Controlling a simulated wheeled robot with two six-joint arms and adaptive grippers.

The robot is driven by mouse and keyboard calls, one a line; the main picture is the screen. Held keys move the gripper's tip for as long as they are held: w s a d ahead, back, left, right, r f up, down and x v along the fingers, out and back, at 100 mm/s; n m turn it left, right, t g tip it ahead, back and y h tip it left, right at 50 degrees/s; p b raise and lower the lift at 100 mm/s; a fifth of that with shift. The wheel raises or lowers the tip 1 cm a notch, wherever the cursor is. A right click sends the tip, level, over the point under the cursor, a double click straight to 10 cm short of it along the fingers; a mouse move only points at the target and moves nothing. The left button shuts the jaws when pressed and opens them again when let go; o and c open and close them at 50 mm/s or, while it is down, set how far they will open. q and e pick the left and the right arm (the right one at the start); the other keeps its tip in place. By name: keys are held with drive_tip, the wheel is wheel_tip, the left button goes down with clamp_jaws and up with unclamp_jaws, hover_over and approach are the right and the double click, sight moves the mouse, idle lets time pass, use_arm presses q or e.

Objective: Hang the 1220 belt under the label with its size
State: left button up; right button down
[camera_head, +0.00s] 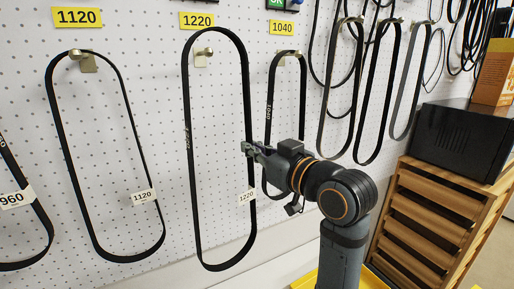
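The 1220 belt (188,150) is a long black loop with a white 1220 tag (247,196) on its lower right side. It stands upright in front of the pegboard, below the yellow 1220 label (197,20). The hook (203,56) under that label shows inside the loop. The belt's top arc is above the hook, with a visible gap. My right gripper (250,150) is at the belt's right side, with its fingers closed around the strand. Whether the loop is around the hook in depth is hard to tell. My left gripper is not in view.
The 1120 belt (62,140) hangs on its hook to the left, and the 960 belt (40,215) is at the far left. The 1040 belt (304,90) hangs just right, partly behind my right arm. Further right are several belts, a black box (460,135) and wooden drawers (430,205).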

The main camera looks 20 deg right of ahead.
drive_tip(key=shift+w+d+f+b+x, duration=0.1)
drive_tip(key=shift+d+b+x, duration=0.15)
drive_tip(key=shift+x, duration=1.25)
drive_tip(key=shift+w+d+f+b+x, duration=0.15)
drive_tip(key=shift+d+x, duration=0.25)
drive_tip(key=shift+x, duration=1.05)
drive_tip(key=shift+w+d+f+b+x, duration=0.15)
drive_tip(key=shift+d+x, duration=0.15)
drive_tip(key=shift+x, duration=1.2)
drive_tip(key=shift+w+a+f, duration=0.1)
drive_tip(key=shift+w+f, duration=0.25)
drive_tip(key=shift+w+f+b, duration=0.15)
drive_tip(key=shift+f+b, duration=0.25)
drive_tip(key=shift+f, duration=0.1)
drive_tip(key=c, duration=1.4)
unclamp_jaws()
drive_tip(key=shift+c, duration=0.2)
